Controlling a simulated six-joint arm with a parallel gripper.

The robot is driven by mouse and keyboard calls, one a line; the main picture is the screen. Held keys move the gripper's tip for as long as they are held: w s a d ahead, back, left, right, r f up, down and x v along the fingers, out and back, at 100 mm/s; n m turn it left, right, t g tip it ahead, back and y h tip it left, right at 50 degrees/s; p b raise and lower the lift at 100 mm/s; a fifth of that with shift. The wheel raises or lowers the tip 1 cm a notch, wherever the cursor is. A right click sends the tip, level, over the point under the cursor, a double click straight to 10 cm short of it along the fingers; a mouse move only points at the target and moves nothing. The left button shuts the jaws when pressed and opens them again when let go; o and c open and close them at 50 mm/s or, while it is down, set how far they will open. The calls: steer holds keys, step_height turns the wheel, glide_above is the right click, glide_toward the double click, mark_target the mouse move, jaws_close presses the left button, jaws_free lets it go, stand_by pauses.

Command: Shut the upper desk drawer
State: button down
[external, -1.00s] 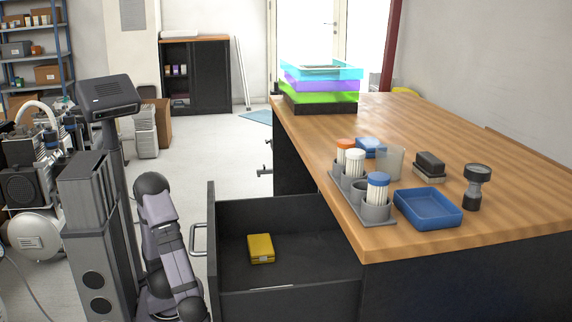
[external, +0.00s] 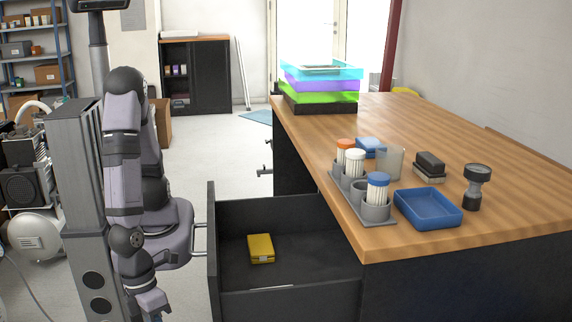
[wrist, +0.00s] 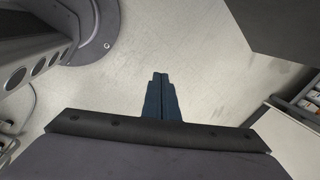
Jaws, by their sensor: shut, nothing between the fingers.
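The upper desk drawer (external: 212,262) is pulled well out from the desk (external: 440,285), to the left in the external view. Its handle (external: 199,239) is on its left-facing front, partly hidden behind my arm. A yellow box (external: 261,248) lies inside the drawer. My gripper (external: 156,317) is at the bottom edge of the external view, left of the drawer front and apart from it, partly cut off. In the wrist view my gripper (wrist: 160,76) is shut and empty, its dark fingers together above bare floor.
The desktop holds a blue tray (external: 428,208), a cup rack (external: 362,198) and stacked coloured trays (external: 320,86). A dark block (wrist: 285,28), which I cannot identify for sure, fills the wrist view's upper right. Compressors (external: 30,190) stand at the left. Floor beyond the drawer is clear.

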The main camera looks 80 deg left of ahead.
steer(key=a+r+m+t+y+p, duration=0.1)
steer(key=a+r+m+p, duration=0.1)
steer(key=r+p, duration=1)
steer(key=w+a+r+m+t+y+p, duration=0.1)
steer(key=r+m+p, duration=0.3)
steer(key=r+p, duration=0.8)
steer(key=a+p, duration=0.1)
steer(key=p, duration=0.6)
steer(key=shift+w+a+m+t, duration=0.2)
steer(key=shift+a+m+t, duration=0.1)
steer(key=shift+a, duration=0.1)
steer(key=w+f+b, duration=0.3)
steer(key=w+f, duration=0.4)
steer(key=f, duration=0.2)
steer(key=shift+w, duration=0.35)
steer(key=shift+w+f, duration=0.1)
steer(key=shift+f, duration=0.05)
